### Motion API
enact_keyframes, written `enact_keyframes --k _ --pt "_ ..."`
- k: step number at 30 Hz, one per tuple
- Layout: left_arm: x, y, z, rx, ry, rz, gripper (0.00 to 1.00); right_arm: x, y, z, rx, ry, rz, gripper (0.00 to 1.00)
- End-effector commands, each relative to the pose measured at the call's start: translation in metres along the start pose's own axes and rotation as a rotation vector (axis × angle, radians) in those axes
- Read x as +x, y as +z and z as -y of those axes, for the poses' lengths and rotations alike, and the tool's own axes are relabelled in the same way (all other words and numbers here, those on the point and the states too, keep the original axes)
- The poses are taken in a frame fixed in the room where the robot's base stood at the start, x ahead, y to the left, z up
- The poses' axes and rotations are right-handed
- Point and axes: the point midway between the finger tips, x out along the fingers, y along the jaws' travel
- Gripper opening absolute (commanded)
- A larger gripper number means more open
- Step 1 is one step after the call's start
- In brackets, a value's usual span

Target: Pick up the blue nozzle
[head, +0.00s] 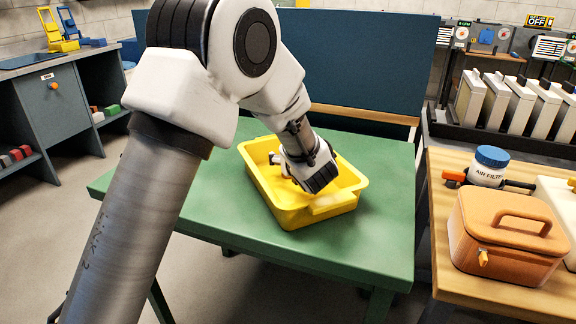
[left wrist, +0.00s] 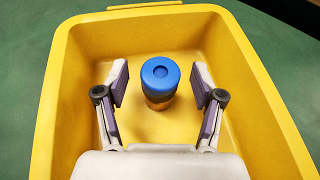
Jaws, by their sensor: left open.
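The blue nozzle (left wrist: 160,74) stands upright in the yellow tray, with a round blue top and an orange-brown part below it. The yellow tray (head: 288,217) sits on the green table, and its walls surround the nozzle in the left wrist view (left wrist: 262,80). My left gripper (left wrist: 160,88) is open, with one finger on each side of the nozzle and a gap on both sides. In the head view my left gripper (head: 289,172) reaches down into the tray, and the arm hides the nozzle. My right gripper is not in view.
The green table (head: 370,235) is clear around the tray. A dark blue panel (head: 365,70) stands behind it. On the wooden bench at right are a brown case (head: 505,240) and a white jar with a blue lid (head: 489,168).

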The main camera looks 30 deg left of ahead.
Motion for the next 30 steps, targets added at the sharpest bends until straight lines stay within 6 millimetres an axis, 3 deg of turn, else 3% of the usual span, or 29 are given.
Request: enact_keyframes --k 3,8,9,14,15,25,30 --pt "0.01 0.0 0.0 0.0 0.0 0.0 0.68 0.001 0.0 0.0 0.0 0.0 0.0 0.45" --pt "0.01 0.0 0.0 0.001 -0.001 0.001 0.68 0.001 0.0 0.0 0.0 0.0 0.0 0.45" --pt "0.01 0.0 0.0 0.001 -0.001 0.001 0.61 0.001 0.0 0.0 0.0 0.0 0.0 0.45" --pt "0.01 0.0 0.0 0.001 0.0 0.0 0.04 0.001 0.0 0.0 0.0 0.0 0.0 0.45" --pt "0.01 0.0 0.0 0.001 0.0 0.0 0.01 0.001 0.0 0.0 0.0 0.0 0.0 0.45" --pt "0.009 0.001 0.001 0.001 0.0 0.0 0.0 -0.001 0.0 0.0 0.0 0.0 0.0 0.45" --pt "0.002 0.012 0.008 0.001 -0.002 0.002 0.0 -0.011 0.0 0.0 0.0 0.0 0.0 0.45"
